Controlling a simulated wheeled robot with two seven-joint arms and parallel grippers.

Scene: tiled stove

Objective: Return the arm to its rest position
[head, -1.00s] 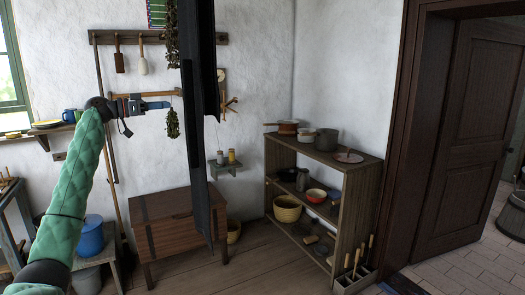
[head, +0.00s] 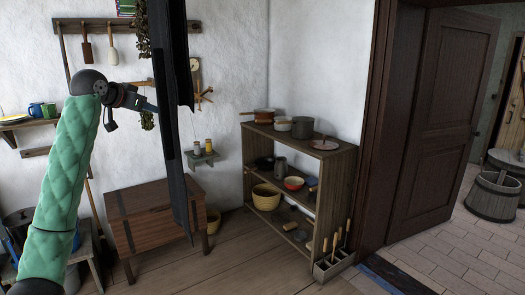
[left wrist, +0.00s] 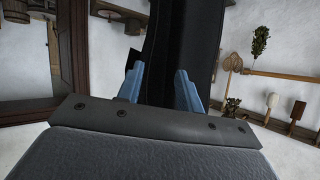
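My left arm, in a green quilted sleeve, rises from the lower left of the head view. My right gripper is not in view.
A wooden shelf (head: 335,190) with pots and bowls stands right of centre. A brown chest (head: 150,222) stands left of it. A rack (head: 75,27) with hanging utensils is on the wall. A door (head: 430,130) is at the right, with open tiled floor (head: 450,250) beyond.

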